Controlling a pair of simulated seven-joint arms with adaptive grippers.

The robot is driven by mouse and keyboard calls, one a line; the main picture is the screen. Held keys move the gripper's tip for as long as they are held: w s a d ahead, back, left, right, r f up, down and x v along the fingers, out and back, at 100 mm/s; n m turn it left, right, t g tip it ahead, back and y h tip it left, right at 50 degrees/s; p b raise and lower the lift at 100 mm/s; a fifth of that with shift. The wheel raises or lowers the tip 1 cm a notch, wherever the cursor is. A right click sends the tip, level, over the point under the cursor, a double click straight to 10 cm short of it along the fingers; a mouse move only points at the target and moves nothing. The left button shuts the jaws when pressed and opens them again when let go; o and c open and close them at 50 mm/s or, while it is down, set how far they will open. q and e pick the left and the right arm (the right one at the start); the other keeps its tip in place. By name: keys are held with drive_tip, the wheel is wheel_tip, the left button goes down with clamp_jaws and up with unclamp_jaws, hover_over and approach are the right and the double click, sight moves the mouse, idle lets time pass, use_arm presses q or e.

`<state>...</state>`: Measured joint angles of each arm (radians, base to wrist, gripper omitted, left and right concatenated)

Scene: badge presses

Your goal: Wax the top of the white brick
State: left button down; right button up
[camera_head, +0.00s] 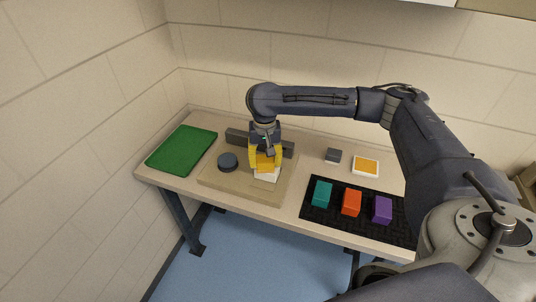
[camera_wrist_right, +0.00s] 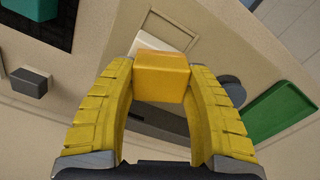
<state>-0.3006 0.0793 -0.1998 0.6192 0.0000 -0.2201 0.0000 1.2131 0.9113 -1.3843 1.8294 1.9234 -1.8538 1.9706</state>
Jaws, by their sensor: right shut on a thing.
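The white brick (camera_head: 267,176) sits on the beige board, below my right gripper; its upper part is hidden in the head view. My right gripper (camera_head: 265,156), with yellow fingers, points down and is shut on a yellow-orange block (camera_head: 265,163). The held block (camera_wrist_right: 162,77) fills the space between the fingertips in the right wrist view. A pale patch of the white brick (camera_wrist_right: 143,44) shows past the held block there. I cannot tell whether the block touches the brick. My left gripper is not in view.
On the beige board (camera_head: 222,184) stand a dark round puck (camera_head: 228,160) and a grey bar (camera_head: 238,137). A green tray (camera_head: 182,150) is left. Teal (camera_head: 322,193), orange (camera_head: 352,202) and purple (camera_head: 382,209) blocks stand on a black mat (camera_head: 334,220). Behind are a grey block (camera_head: 333,155) and a white-rimmed orange pad (camera_head: 366,167).

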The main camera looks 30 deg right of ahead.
drive_tip(key=shift+s+a, duration=0.45)
drive_tip(key=shift+a, duration=0.15)
drive_tip(key=shift+w+d, duration=0.65)
drive_tip(key=shift+d, duration=0.2)
drive_tip(key=shift+w+d, duration=0.65)
drive_tip(key=shift+d, duration=0.15)
drive_tip(key=shift+s+d, duration=0.15)
drive_tip(key=shift+s, duration=0.4)
drive_tip(key=shift+s+a, duration=0.55)
drive_tip(key=shift+a, duration=0.2)
drive_tip(key=shift+s+a, duration=0.55)
drive_tip(key=shift+a, duration=0.2)
drive_tip(key=shift+w+d, duration=0.6)
drive_tip(key=shift+d, duration=0.2)
drive_tip(key=shift+w+d, duration=0.6)
drive_tip(key=shift+d, duration=0.2)
drive_tip(key=shift+w+r, duration=0.15)
drive_tip(key=shift+r, duration=4)
